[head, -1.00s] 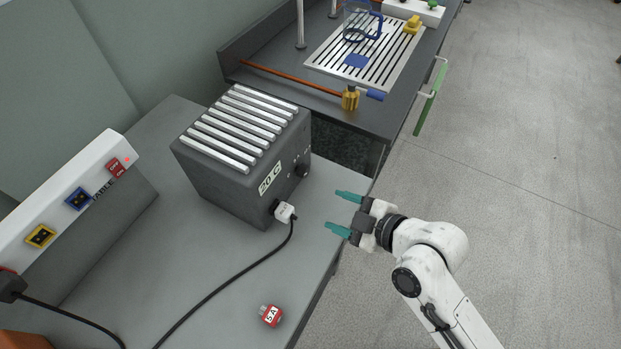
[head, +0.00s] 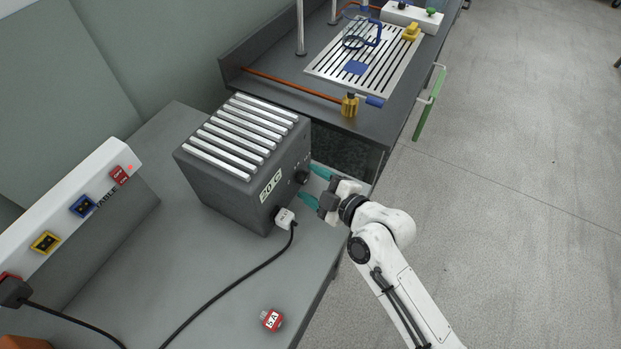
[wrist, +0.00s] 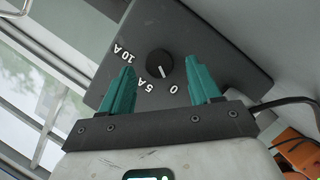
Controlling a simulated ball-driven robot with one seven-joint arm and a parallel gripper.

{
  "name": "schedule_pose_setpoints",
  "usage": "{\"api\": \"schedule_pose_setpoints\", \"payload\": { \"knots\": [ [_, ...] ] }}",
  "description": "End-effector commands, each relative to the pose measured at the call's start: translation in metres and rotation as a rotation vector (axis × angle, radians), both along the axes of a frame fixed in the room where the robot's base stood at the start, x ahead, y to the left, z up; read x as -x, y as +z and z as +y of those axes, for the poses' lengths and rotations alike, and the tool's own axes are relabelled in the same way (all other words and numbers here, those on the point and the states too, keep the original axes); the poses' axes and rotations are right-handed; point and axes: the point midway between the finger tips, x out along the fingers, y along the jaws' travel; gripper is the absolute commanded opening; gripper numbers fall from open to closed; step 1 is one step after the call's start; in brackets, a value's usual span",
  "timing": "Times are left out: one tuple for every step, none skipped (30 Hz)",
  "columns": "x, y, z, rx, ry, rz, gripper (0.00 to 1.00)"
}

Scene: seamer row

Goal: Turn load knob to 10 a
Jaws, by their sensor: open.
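The load knob (wrist: 159,63) is round and black, on the dark grey panel (wrist: 205,35) of the load box. Around it are the marks 0, 5 A and 10 A. A small light line on the knob faces the side of the 0 and 5 A marks; exactly which it meets is hard to tell. My gripper (wrist: 160,68) is open, its teal fingers on either side of the knob in the picture, with no clear contact. In the head view my gripper (head: 312,184) is at the right face of the ribbed-top load box (head: 222,188), by the knob (head: 303,177).
A white plug (head: 285,218) with a black cable sits low on the box's face, near my gripper. A red plug (head: 271,320) lies on the grey table (head: 225,285). A socket panel (head: 60,225) stands at left. Open floor lies to the right.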

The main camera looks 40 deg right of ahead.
Motion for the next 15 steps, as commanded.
{"api": "schedule_pose_setpoints", "payload": {
  "knots": [
    [-0.0043,0.0001,-0.0004,0.000,-0.001,-0.001,0.63],
    [-0.0061,-0.0006,-0.0002,0.000,-0.001,-0.001,0.63],
    [-0.0079,-0.0014,0.0000,0.000,-0.001,-0.001,0.63],
    [-0.0088,-0.0018,0.0002,0.001,0.000,-0.001,0.63],
    [-0.0095,-0.0021,0.0003,0.001,0.000,-0.001,0.63],
    [-0.0101,-0.0024,0.0005,0.001,0.000,-0.001,0.63],
    [-0.0102,-0.0027,0.0006,0.001,0.000,-0.001,0.63],
    [-0.0103,-0.0028,0.0007,0.001,0.000,0.000,0.63],
    [-0.0103,-0.0028,0.0006,0.001,0.000,0.000,0.63],
    [-0.0103,-0.0029,0.0007,0.001,0.000,0.000,0.63],
    [-0.0102,-0.0029,0.0007,0.001,0.000,0.000,0.63],
    [-0.0102,-0.0029,0.0007,0.001,0.000,0.000,0.63],
    [-0.0102,-0.0029,0.0007,0.001,0.000,0.000,0.63],
    [-0.0101,-0.0028,0.0006,0.001,0.000,0.000,0.60],
    [-0.0101,-0.0028,0.0006,0.001,0.000,0.000,0.56]
  ]
}}
